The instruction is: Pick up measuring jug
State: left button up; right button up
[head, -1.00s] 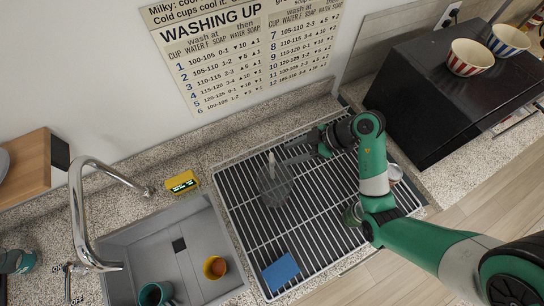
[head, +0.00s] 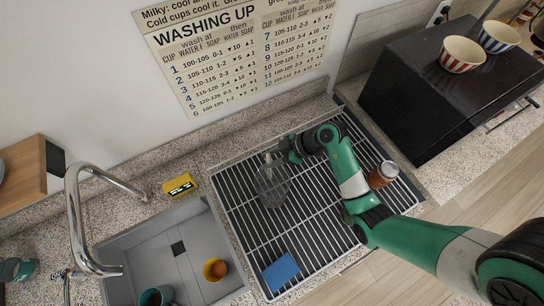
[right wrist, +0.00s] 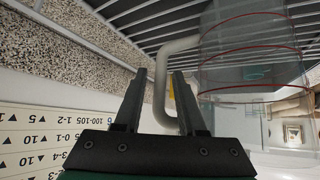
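The measuring jug (head: 273,188) is clear and stands on the wire drying rack, left of my right gripper. In the right wrist view the jug (right wrist: 250,45) shows red lines around its clear wall. Its pale grey handle (right wrist: 160,88) lies between the two fingers. My right gripper (head: 272,152) reaches in from the right at the jug's back side. In the right wrist view the gripper (right wrist: 160,75) is open, with gaps between handle and fingers.
The rack (head: 325,235) also holds a blue cloth or sponge (head: 281,271) and a brown jar (head: 383,174). The sink (head: 150,245) has a yellow cup (head: 215,269) and a teal cup (head: 156,296). A tap (head: 75,215) arches over it. A black appliance (head: 425,95) stands right.

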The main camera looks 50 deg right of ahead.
grip_shut()
dwell(1.2)
